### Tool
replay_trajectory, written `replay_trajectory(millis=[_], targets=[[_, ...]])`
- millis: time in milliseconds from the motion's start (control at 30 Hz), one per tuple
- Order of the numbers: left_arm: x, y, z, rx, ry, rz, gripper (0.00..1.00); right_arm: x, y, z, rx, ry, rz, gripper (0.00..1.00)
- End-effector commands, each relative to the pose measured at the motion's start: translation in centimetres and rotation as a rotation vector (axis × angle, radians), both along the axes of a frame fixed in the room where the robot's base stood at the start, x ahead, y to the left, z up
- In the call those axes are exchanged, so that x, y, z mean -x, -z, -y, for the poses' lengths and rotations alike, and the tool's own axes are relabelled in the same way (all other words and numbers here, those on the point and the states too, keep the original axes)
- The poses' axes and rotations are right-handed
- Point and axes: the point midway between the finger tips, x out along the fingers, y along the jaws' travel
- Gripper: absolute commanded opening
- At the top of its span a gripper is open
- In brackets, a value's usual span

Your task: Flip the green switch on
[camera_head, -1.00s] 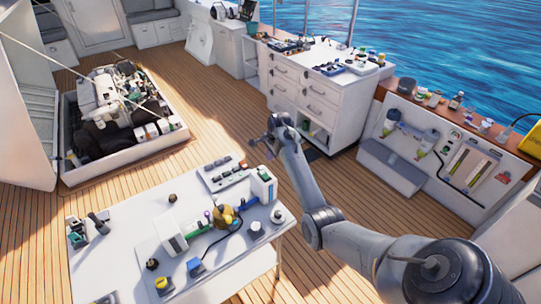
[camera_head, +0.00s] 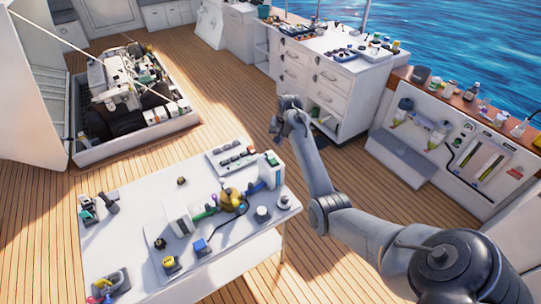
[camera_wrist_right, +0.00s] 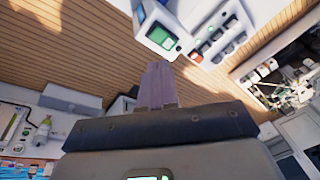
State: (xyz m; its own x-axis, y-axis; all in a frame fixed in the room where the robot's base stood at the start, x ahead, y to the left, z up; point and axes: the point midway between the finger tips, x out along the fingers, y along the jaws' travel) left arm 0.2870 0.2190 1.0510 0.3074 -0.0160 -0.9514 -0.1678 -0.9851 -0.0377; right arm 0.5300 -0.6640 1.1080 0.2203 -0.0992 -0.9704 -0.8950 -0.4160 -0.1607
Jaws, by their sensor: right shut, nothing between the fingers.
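A switch panel (camera_head: 232,160) with a row of small switches lies at the back edge of the white table. My left gripper is in neither current view.
A white box with a green face (camera_head: 271,168) stands beside the panel, with a yellow-brown part (camera_head: 231,196) nearby. The engine hatch (camera_head: 130,105) is at the left. A drawer cabinet (camera_head: 318,85) stands behind my right arm. Deck floor between them is open.

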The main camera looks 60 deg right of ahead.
Motion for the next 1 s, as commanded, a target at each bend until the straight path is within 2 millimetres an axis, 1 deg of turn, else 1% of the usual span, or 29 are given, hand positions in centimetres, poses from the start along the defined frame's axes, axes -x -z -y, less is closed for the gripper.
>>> replay_trajectory(millis=[33,200,267,300,333,433,600,733,1000], targets=[[0.0,0.9,0.0,-0.002,0.002,0.000,0.00,-0.1,0.3,0.0,0.024,-0.102,-0.010,0.00],[0.0,3.4,-0.1,-0.003,0.002,-0.001,0.00,-0.4,0.4,0.0,0.115,-0.463,-0.040,0.00],[0.0,4.7,-0.1,-0.003,0.002,-0.001,0.00,-0.5,0.6,0.1,0.149,-0.576,-0.047,0.00],[0.0,5.8,-0.1,-0.003,0.001,-0.001,0.00,-0.7,0.7,0.2,0.172,-0.639,-0.048,0.00],[0.0,6.3,-0.1,-0.003,0.001,-0.001,0.00,-0.8,0.7,0.3,0.184,-0.665,-0.047,0.00],[0.0,7.8,0.0,-0.002,0.000,-0.004,0.00,-1.1,0.6,0.5,0.204,-0.685,-0.037,0.00],[0.0,9.1,0.1,0.005,-0.004,-0.004,0.00,-1.6,0.6,0.8,0.220,-0.679,-0.019,0.00],[0.0,9.3,0.2,0.009,-0.006,-0.003,0.00,-1.7,0.6,0.8,0.222,-0.677,-0.013,0.00],[0.0,9.2,0.2,0.011,-0.007,-0.001,0.00,-1.7,0.5,0.8,0.222,-0.675,-0.012,0.00]])
